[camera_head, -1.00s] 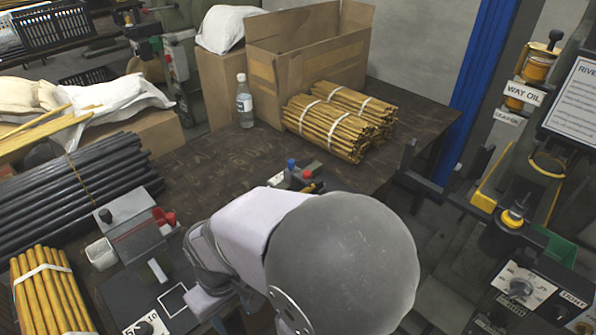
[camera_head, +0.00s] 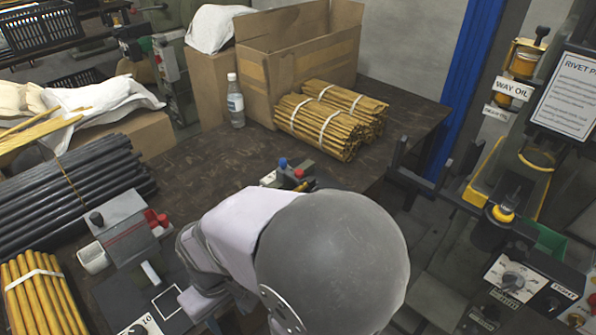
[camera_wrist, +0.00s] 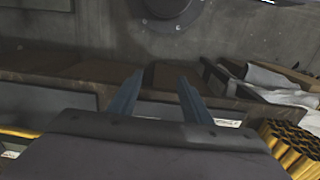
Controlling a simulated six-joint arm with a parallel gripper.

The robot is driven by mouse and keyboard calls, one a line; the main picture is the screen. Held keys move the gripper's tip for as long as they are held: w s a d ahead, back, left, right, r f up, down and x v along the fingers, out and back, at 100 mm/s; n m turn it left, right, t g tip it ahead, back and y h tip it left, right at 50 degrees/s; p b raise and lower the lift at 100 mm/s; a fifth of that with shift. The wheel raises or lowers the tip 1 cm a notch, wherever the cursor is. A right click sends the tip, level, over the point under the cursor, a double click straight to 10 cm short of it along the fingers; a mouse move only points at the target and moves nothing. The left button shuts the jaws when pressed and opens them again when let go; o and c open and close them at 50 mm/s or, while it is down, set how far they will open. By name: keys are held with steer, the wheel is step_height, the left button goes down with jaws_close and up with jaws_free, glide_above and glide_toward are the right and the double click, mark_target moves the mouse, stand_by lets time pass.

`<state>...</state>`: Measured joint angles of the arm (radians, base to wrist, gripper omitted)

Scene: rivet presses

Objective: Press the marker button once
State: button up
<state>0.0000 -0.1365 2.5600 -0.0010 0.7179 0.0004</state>
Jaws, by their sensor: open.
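A small unit with a blue and a red button (camera_head: 290,168) stands on the dark table behind my arm. Another grey unit with red knobs (camera_head: 156,219) stands at the left. I cannot tell which, if either, is the marker button. My arm's grey and white links cover the front middle of the head view, and my gripper does not show clearly there. In the wrist view my gripper (camera_wrist: 158,84) has its two blue-grey fingers spread apart with nothing between them. No button shows near the fingers in that view.
Bundled yellow rods (camera_head: 318,128), a bottle (camera_head: 235,103) and a cardboard box (camera_head: 300,60) stand at the back of the table (camera_head: 205,165). Dark rods (camera_head: 70,185) lie at the left. A control box with a dial (camera_head: 515,278) and a sign (camera_head: 572,97) are at the right.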

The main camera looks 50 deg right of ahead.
steer(key=shift+w, duration=0.2)
steer(key=c, duration=0.9)
steer(key=w+d+r+t, duration=0.1)
steer(key=w, duration=0.4)
steer(key=w+d+r+t+p, duration=0.1)
steer(key=w+d+t, duration=0.1)
steer(key=w, duration=0.4)
steer(key=w+d+r+t+p, duration=0.1)
steer(key=w+d+t, duration=0.1)
steer(key=w, duration=0.3)
steer(key=shift+w+r+m+h, duration=0.15)
steer(key=shift+m+h, duration=0.15)
jaws_close()
steer(key=w+d+r+m+t+h, duration=0.7)
steer(key=w+d+r, duration=0.4)
steer(key=w+d, duration=0.3)
steer(key=s+d+m+g+h, duration=0.3)
steer(key=s+m+g, duration=0.2)
steer(key=s+g, duration=0.1)
steer(key=s+d+m+g+h, duration=0.3)
steer(key=s+m+g+h, duration=0.1)
steer(key=s, duration=0.4)
steer(key=shift+s+d+f+m+g+h, duration=0.15)
steer(key=shift+d+f+m+g+h, duration=0.15)
steer(key=shift+m+g, duration=0.55)
